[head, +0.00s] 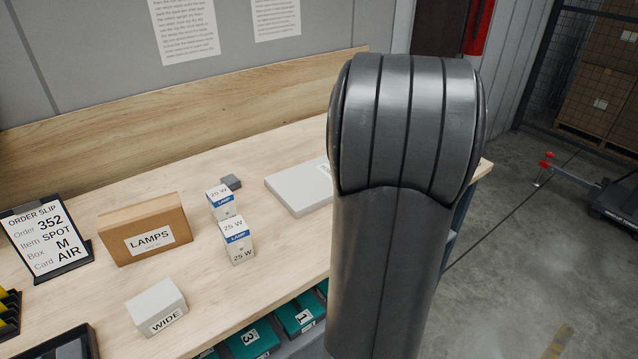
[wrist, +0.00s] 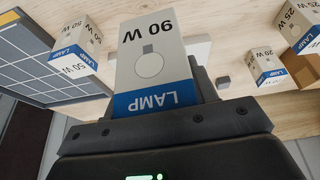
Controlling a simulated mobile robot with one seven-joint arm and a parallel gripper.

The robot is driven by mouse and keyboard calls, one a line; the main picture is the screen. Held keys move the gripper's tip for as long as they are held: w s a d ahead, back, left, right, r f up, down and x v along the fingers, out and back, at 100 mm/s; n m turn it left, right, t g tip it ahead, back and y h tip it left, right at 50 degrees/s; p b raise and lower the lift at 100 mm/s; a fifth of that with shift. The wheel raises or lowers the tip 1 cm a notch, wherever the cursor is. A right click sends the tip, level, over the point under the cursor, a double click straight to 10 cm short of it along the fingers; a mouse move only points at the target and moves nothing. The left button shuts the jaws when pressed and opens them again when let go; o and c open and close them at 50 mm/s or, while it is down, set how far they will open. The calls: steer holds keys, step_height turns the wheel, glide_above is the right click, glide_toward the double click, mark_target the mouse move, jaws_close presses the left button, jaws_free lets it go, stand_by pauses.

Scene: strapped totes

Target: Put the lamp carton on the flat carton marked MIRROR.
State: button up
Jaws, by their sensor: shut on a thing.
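My gripper (wrist: 160,98) is shut on a white and blue lamp carton (wrist: 147,65) in the wrist view. The carton's printing reads upside down there. A pale surface behind the held carton looks like the flat carton (wrist: 203,50), mostly hidden. In the head view the pale flat carton (head: 292,188) lies on the bench, partly behind my arm; its label is not readable. The held carton and my gripper are hidden in the head view. I cannot tell the height of the held carton above the bench.
Further left are a LAMPS box (head: 143,228), a WIDE box (head: 157,306) and an order slip (head: 45,238).

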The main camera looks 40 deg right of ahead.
steer(key=w+d+r, duration=0.1)
steer(key=w+d, duration=0.7)
steer(key=w, duration=0.4)
glide_above(312, 178)
step_height(312, 178, down, 7)
steer(key=shift+d+f+m, duration=0.1)
steer(key=shift+f+m, duration=0.2)
steer(key=shift+f, duration=1.4)
steer(key=shift+f, duration=0.15)
steer(key=o, duration=1)
